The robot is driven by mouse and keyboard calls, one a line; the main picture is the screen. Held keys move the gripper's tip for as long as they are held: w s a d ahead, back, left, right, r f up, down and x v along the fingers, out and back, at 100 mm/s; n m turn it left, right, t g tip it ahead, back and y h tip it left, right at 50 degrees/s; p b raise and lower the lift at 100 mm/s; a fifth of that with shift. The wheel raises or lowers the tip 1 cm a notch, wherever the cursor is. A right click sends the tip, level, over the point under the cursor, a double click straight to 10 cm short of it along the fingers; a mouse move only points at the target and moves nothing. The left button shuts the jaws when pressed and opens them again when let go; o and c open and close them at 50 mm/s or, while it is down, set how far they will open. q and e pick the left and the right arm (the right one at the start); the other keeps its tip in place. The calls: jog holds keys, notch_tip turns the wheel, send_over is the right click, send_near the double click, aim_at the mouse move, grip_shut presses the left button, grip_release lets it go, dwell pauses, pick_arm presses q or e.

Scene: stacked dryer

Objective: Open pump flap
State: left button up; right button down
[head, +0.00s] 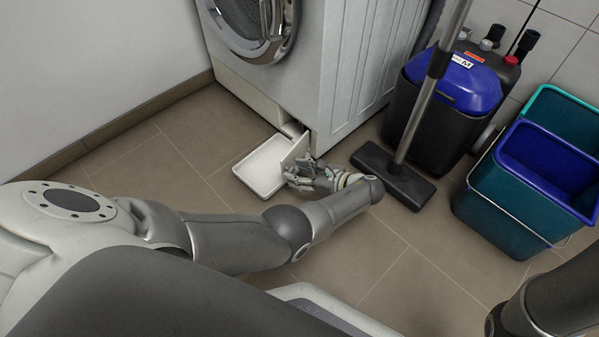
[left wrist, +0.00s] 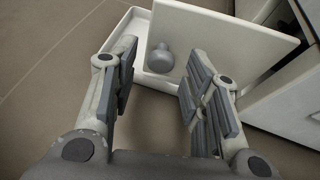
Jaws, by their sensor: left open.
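The white pump flap (head: 296,149) stands swung out from the lower right corner of the dryer (head: 335,60). It also shows in the left wrist view (left wrist: 225,35) as a tilted white panel. My left gripper (head: 300,176) is low by the flap's outer end. In the left wrist view its fingers (left wrist: 160,90) are spread with nothing clasped between them. The right finger overlaps the flap's lower edge; I cannot tell whether they touch. A grey round knob (left wrist: 159,59) shows beyond the fingers, beside the flap. My right gripper is out of view.
A shallow white tray (head: 262,172) lies on the floor before the dryer, beside the flap. A floor squeegee or broom (head: 393,177) stands right of my gripper. A blue-and-black vacuum (head: 450,110) and buckets (head: 500,195) stand further right. Tiles at left are clear.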

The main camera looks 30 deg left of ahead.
pick_arm(q)
jog(key=shift+r, duration=0.15)
notch_tip(320, 180, up, 10)
dwell(0.9)
dwell(0.4)
